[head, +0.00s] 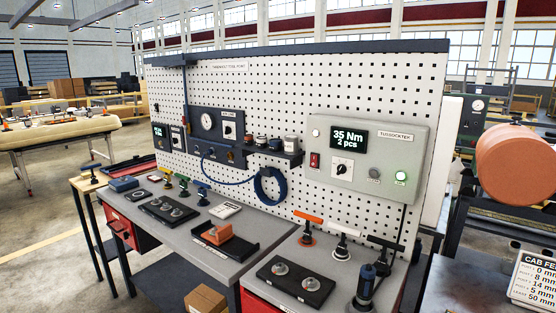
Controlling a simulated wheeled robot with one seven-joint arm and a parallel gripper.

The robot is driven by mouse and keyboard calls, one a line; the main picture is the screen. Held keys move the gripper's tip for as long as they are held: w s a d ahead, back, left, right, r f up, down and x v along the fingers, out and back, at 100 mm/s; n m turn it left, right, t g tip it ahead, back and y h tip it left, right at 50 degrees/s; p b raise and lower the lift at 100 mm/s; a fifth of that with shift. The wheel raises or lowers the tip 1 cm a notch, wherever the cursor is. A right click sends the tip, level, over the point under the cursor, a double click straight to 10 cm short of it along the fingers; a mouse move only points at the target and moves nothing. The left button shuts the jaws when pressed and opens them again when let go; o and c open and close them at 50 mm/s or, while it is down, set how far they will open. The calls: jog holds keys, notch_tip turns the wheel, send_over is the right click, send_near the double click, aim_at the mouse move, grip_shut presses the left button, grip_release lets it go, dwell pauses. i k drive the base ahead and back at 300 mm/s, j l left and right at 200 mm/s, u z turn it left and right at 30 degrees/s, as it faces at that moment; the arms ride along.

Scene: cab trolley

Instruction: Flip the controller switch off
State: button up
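The controller (370,150) is a pale grey-green box on the right part of the pegboard. Its dark display reads "35 Nm 2 pcs" in lit text. A small red rocker switch (314,160) sits at the left of its face, below the display's left edge; its tilt is too small to tell. A dark knob (342,168) is to the right of the switch. My gripper is not in view, and nothing covers the switch.
A grey bench (240,225) below the pegboard (290,95) holds T-handled tools, dark trays and an orange block (216,232). A dark blue tool (366,284) stands at the front right. A large orange cylinder (518,165) is at the right. The space before the controller's face looks clear.

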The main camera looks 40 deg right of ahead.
aim_at(314, 158)
jog(key=z, duration=1.8)
jog(key=j, duration=0.8)
jog(key=k+j, duration=0.1)
jog(key=j, duration=0.7)
jog(key=i+j, duration=0.25)
jog(key=j, duration=0.15)
jog(key=i+j, duration=0.25)
jog(key=i+j+z, duration=0.1)
jog(key=i+j, duration=0.15)
jog(key=j, duration=0.25)
jog(key=i+j, duration=0.25)
jog(key=j, duration=0.15)
jog(key=i, duration=0.35)
